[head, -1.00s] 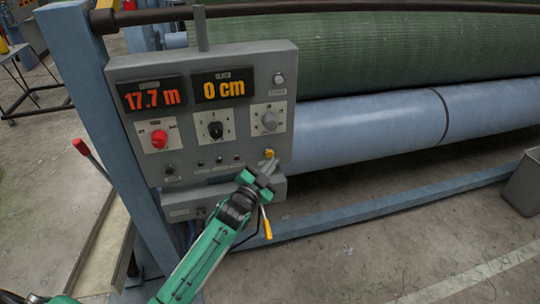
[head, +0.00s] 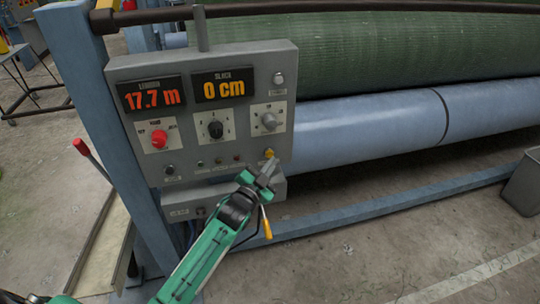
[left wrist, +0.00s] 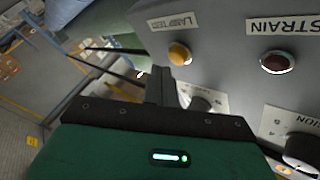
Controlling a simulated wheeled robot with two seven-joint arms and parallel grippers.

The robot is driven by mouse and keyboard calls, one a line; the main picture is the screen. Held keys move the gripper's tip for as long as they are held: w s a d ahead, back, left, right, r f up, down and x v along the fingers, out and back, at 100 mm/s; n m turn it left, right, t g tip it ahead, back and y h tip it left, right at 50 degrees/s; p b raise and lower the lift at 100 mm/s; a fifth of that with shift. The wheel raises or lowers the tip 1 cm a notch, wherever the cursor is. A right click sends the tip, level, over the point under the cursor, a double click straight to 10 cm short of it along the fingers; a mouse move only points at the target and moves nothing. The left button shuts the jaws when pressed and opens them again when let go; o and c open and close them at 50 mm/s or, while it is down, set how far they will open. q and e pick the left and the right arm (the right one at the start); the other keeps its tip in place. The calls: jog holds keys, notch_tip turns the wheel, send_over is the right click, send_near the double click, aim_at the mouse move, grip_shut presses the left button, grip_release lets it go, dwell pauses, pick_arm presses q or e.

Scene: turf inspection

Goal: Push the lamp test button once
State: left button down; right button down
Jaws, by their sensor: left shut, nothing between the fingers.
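The lamp test button is a small yellow button (head: 269,153) at the lower right of the grey control panel (head: 150,70). In the left wrist view the yellow button (left wrist: 180,53) sits beside an upside-down label, partly blurred. My left gripper (head: 268,172) is shut and empty, its fingertips just below the button in the head view. In the left wrist view the closed fingers (left wrist: 160,82) point at the panel, just below and left of the button. I cannot tell whether they touch it. My right gripper is not in view.
The panel also carries a red knob (head: 159,139), a black knob (head: 215,130), a grey knob (head: 269,121) and two lit displays. A dark red button (left wrist: 277,62) is near the yellow one. A yellow-handled lever (head: 266,224) hangs beside my arm. Rollers (head: 370,130) lie right.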

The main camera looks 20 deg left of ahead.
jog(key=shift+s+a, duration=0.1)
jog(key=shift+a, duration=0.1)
pick_arm(q)
jog(key=shift+w+a, duration=0.25)
jog(key=shift+w, duration=0.1)
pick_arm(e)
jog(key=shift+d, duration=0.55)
pick_arm(q)
jog(key=shift+w+a, duration=0.15)
jog(key=shift+w, duration=0.1)
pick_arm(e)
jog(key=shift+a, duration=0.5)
pick_arm(q)
jog(key=shift+w+a, duration=0.1)
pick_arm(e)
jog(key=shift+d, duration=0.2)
pick_arm(q)
jog(key=shift+s+d+p, duration=0.45)
jog(key=shift+s+p, duration=0.05)
jog(key=shift+s, duration=0.25)
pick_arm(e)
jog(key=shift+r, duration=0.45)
